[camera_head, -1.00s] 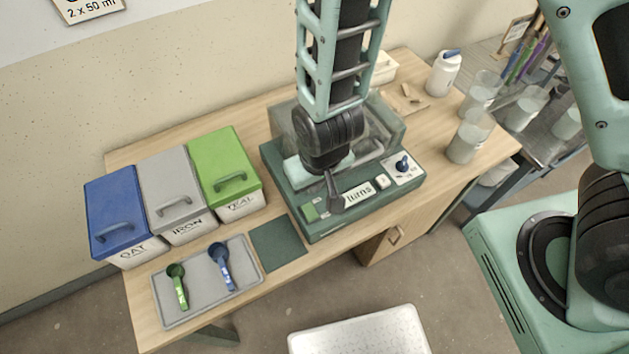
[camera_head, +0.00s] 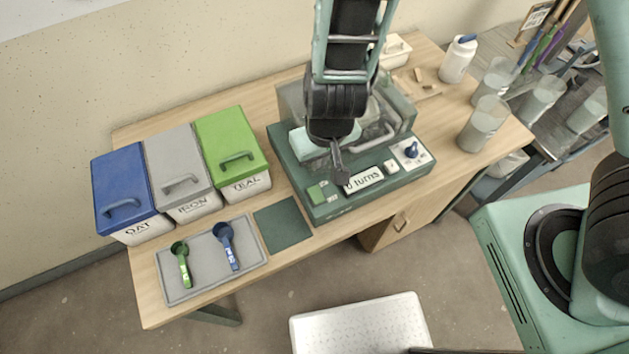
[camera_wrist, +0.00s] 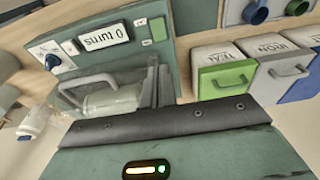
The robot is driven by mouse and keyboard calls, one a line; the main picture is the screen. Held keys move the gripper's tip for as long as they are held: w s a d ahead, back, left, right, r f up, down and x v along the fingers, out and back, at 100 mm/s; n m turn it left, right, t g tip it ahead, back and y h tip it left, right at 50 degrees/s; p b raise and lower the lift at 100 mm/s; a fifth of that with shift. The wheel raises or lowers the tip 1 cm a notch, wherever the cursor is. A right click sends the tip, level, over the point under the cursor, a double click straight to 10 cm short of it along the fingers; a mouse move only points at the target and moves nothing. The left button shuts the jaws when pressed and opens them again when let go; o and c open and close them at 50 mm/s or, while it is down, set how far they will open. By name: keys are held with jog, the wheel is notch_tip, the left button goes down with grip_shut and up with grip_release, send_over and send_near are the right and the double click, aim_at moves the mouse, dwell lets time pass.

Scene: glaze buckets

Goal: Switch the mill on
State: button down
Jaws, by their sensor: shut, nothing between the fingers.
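The mill (camera_head: 330,212) is a dark green machine on the wooden table, with a clear cover over its back part. Its front panel has a display (camera_head: 363,180) reading "0 turns", a green button (camera_head: 316,194) on the left, a small white button (camera_head: 391,166) and a blue knob (camera_head: 411,150) on the right. The green button (camera_wrist: 158,29) and display (camera_wrist: 105,36) also show in the wrist view. My gripper (camera_head: 341,179) is shut and empty, pointing down above the panel between green button and display; I cannot tell whether it touches. A pale jar (camera_wrist: 110,102) lies under the cover.
Blue (camera_head: 128,190), grey (camera_head: 178,172) and green (camera_head: 232,150) lidded bins stand left of the mill. A grey tray (camera_head: 172,290) with two scoops lies in front of them. A white bottle (camera_head: 457,60) and several cups stand at the right.

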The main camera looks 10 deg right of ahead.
aim_at(313, 187)
jog(key=f, duration=0.4)
jog(key=w+f+p, duration=0.1)
jog(key=f, duration=0.3)
jog(key=w+f, duration=0.1)
jog(key=f, duration=0.4)
jog(key=shift+w+a, duration=0.1)
jog(key=shift+a, duration=0.2)
jog(key=shift+w+f, duration=0.1)
jog(key=shift+f, duration=0.3)
